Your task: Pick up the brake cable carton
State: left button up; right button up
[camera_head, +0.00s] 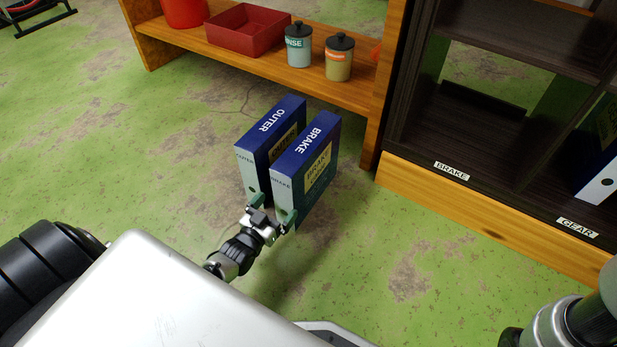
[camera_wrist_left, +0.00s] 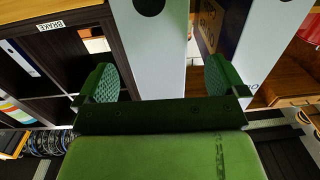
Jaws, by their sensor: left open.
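The brake cable carton (camera_head: 314,172), dark blue and teal with a pale end face and "BRAKE" on top, stands upright. An upright carton marked "OUTER" (camera_head: 268,138) is beside it on the left, a narrow gap between. My left gripper (camera_head: 272,210) is open at the low near end of the cartons. In the left wrist view, the brake carton's pale end face (camera_wrist_left: 160,50) shows between the green fingertips (camera_wrist_left: 163,82). The right finger there is near the gap to the other carton (camera_wrist_left: 262,45). Contact cannot be told. My right gripper is not in view.
A wooden shelf (camera_head: 330,88) behind bears a red bin (camera_head: 248,30) and two lidded tins (camera_head: 339,58). On the right is a dark cabinet with compartments labelled BRAKE (camera_head: 451,171) and GEAR (camera_head: 577,228); a binder (camera_head: 598,170) is in the GEAR one. Green floor (camera_head: 150,170) is clear at left.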

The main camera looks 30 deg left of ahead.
aim_at(283, 200)
pick_arm(q)
jog(key=shift+w+f, duration=0.1)
jog(key=shift+w, duration=0.65)
jog(key=w+b, duration=0.4)
jog(key=shift+w+d, duration=0.1)
jog(key=shift+d, duration=0.15)
jog(key=shift+w+r, duration=0.35)
jog(key=shift+w, duration=0.15)
jog(key=c, duration=1.4)
jog(key=shift+r, duration=0.15)
jog(key=shift+c, duration=0.7)
jog(key=shift+r, duration=0.1)
